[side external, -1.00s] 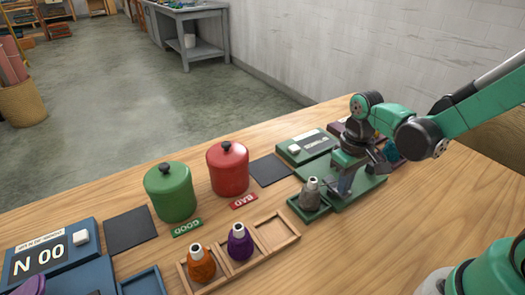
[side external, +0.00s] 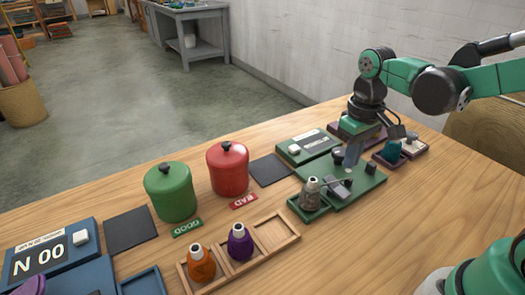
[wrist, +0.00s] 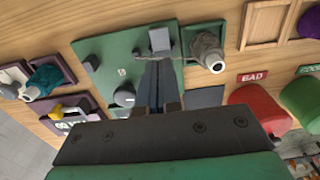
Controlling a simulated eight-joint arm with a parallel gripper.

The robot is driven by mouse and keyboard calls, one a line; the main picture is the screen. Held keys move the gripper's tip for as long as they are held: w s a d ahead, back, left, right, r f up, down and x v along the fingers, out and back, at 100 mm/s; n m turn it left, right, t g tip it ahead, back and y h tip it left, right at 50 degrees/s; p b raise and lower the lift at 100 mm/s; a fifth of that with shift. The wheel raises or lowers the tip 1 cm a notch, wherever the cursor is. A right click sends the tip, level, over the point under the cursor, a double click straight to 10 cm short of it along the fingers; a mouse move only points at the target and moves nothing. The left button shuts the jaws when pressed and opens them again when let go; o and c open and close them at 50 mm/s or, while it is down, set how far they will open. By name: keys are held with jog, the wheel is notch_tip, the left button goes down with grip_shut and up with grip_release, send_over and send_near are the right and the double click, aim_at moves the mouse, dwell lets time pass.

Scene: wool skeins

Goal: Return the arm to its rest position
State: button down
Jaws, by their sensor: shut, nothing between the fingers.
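My gripper (side external: 352,160) is above the green board (side external: 368,191) at the right of the table in the side view, pointing down. In the wrist view my gripper (wrist: 157,86) shows its two fingers together with nothing between them. The board carries a grey metal fitting (side external: 337,187) and dark knobs. A grey-brown skein (side external: 311,192) stands in a small green tray (side external: 308,214) at the board's left edge. The gripper stands clear of that skein.
A red lidded pot (side external: 228,169) and a green lidded pot (side external: 171,194) stand left. A wooden tray (side external: 282,227) has an orange skein (side external: 201,264), a purple skein (side external: 240,244) and one empty compartment. A teal skein (side external: 391,150) sits in a tray behind the board.

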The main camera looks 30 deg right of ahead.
jog(key=shift+r, duration=0.15)
jog(key=shift+s+a+r+t, duration=0.25)
jog(key=shift+a+r+t, duration=0.25)
jog(key=shift+t, duration=0.65)
jog(key=shift+s+a+r+t, duration=0.3)
jog(key=shift+a+r+t, duration=0.25)
jog(key=shift+t, duration=0.65)
jog(key=shift+s+a+r+t, duration=0.3)
jog(key=shift+r+t, duration=0.35)
jog(key=shift+t, duration=0.5)
